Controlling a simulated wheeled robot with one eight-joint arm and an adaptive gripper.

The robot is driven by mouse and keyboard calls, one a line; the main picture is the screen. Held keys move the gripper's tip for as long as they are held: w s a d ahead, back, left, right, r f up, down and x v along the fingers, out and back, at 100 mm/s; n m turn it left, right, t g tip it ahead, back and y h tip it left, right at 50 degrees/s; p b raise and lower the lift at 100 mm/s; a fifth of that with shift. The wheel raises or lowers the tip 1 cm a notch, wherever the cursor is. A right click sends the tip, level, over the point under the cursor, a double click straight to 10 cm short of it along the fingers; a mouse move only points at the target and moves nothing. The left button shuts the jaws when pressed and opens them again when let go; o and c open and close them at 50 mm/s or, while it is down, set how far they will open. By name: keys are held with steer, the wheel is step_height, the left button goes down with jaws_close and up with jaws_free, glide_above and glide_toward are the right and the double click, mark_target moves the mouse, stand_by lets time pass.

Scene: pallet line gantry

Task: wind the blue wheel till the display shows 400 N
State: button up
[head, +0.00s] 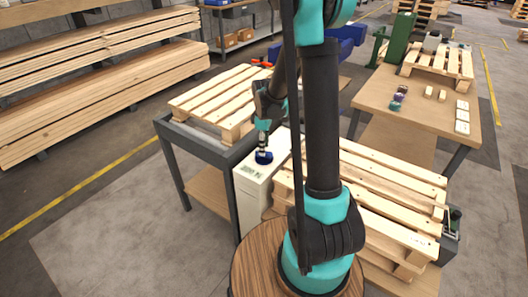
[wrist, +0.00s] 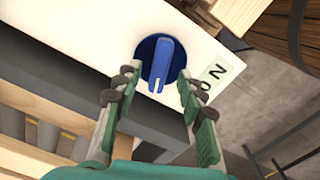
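The blue wheel (wrist: 150,48) is a round dial with a raised grip bar across its middle, set in a white box (wrist: 95,28). In the head view the wheel (head: 264,158) is on top of the white box (head: 247,199). My gripper (wrist: 158,76) is open, with one finger on each side of the grip bar; I cannot tell whether either finger touches it. The display (wrist: 217,73) is a pale panel beside the wheel. An "N" and a "0" show on it; the rest is hidden behind the right finger. In the head view the display (head: 251,171) is too small to read.
Wooden pallets (head: 385,185) lie right of the white box, and another pallet (head: 215,98) lies on the grey-framed bench (head: 200,146) to its left. A wooden table (head: 385,98) with small items stands at the back right.

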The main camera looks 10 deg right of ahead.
steer(key=shift+f, duration=1.55)
steer(key=shift+c, duration=0.4)
jaws_close()
